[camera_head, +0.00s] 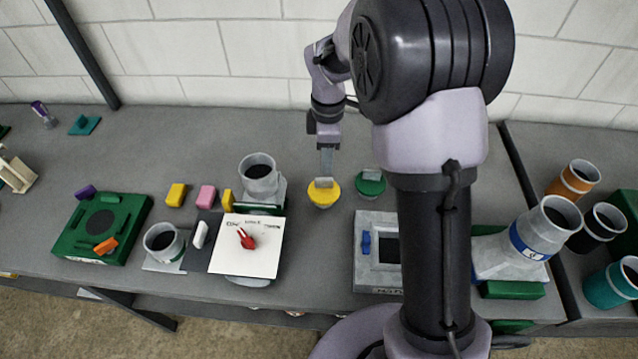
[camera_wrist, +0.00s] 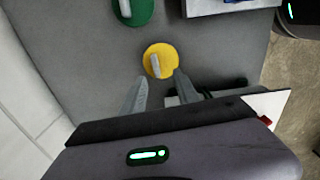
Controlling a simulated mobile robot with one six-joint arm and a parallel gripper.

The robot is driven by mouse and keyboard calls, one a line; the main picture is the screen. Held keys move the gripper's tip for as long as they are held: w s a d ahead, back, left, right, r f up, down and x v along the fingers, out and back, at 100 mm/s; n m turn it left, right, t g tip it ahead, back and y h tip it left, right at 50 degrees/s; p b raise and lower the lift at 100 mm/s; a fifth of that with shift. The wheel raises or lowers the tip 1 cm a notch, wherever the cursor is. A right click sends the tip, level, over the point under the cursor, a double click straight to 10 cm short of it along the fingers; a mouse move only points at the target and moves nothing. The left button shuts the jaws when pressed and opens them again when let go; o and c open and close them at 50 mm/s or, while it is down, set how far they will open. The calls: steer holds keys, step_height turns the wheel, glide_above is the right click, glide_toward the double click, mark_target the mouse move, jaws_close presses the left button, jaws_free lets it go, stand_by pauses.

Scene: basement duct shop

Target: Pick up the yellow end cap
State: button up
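The yellow end cap (camera_head: 322,199) is a round disc with a grey upright tab, lying on the grey bench near the middle in the head view. In the wrist view the cap (camera_wrist: 150,73) shows just beyond my fingertips, with its tab pointing up the picture. My gripper (camera_head: 326,172) hangs down over the cap in the head view. In the wrist view my gripper (camera_wrist: 159,77) has its two fingers spread, one to each side of the cap's near edge, with nothing between them. Whether the fingertips touch the cap cannot be told.
A green end cap (camera_head: 370,188) with a grey tab lies close to the right of the yellow one. A white board with a red piece (camera_head: 247,240) and a grey pipe fitting (camera_head: 258,178) stand to the left. A grey framed block (camera_head: 368,268) is in front right. Bench behind is clear.

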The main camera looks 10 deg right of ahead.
mark_target(324, 179)
step_height(324, 179, down, 6)
steer(key=shift+w+b, duration=0.15)
steer(key=shift+b, duration=0.6)
steer(key=f+b, duration=0.1)
steer(key=f, duration=0.1)
steer(key=w+f+b, duration=0.1)
steer(key=f, duration=0.1)
steer(key=shift+a+f, duration=0.15)
steer(key=shift+f, duration=0.25)
steer(key=shift+r, duration=0.1)
jaws_close()
